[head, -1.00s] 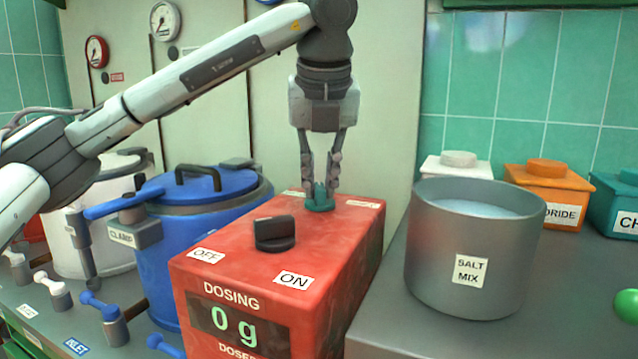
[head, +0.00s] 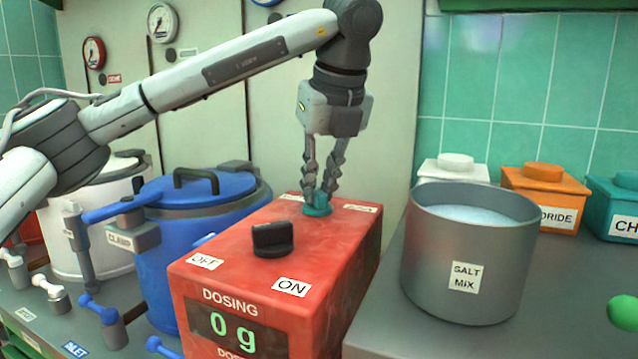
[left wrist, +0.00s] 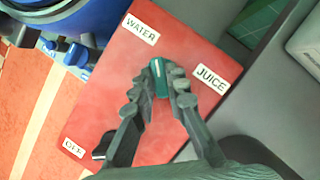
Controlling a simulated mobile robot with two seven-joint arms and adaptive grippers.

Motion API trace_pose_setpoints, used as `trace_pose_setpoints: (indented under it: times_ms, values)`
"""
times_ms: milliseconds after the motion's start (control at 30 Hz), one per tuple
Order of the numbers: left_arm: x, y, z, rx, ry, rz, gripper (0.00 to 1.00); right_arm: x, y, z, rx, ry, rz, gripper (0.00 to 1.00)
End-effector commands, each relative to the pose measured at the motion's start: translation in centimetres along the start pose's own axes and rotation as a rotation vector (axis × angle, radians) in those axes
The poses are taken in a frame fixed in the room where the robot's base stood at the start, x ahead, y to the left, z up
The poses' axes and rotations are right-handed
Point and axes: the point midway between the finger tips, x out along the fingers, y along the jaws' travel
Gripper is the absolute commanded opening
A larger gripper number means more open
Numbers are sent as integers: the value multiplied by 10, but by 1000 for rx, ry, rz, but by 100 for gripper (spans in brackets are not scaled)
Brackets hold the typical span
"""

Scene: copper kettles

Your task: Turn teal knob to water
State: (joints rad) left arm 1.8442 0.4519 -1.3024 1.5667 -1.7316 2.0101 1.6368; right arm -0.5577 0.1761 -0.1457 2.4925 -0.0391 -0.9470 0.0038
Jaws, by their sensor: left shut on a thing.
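The teal knob (head: 318,208) sits on the far part of the red dosing box's top. My left gripper (head: 320,190) comes down on it from above, with its fingers shut on the knob's grip. In the left wrist view, the teal knob (left wrist: 160,80) stands between the fingertips (left wrist: 160,92). A pale mark on it points up the picture, between the WATER label (left wrist: 141,29) and the JUICE label (left wrist: 212,80). Part of the knob is hidden by the fingers. My right gripper is not in view.
A black knob (head: 272,240) with OFF and ON labels is nearer on the red box (head: 330,265); the display reads 0 g. A blue kettle (head: 215,225) stands left. A grey SALT MIX pot (head: 425,260) stands right, before white, orange and teal containers.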

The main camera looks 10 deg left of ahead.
Motion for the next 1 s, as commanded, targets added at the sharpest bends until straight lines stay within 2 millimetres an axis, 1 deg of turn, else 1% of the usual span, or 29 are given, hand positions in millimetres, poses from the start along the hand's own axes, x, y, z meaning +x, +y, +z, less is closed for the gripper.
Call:
trace_pose_setpoints:
  times_ms: [100, 133, 267, 300, 533, 667, 767, 1000]
  values:
    - [0, 0, 0, -1, 0, 0, 0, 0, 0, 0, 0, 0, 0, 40]
    - [0, 0, 0, -1, 0, -1, 17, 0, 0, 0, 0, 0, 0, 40]
    - [0, 0, 0, -1, 0, -1, 33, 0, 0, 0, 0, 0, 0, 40]
    - [0, 0, 0, 0, 0, 0, 34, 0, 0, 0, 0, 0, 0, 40]
    - [0, 0, 0, 0, 0, -1, 34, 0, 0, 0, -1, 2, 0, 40]
    - [-8, 0, 1, 0, -3, -2, 34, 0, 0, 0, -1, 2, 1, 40]
    - [-23, 0, 1, -2, -5, -3, 34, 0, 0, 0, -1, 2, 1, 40]
    - [-75, 0, 1, -2, -6, -3, 34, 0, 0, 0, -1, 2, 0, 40]
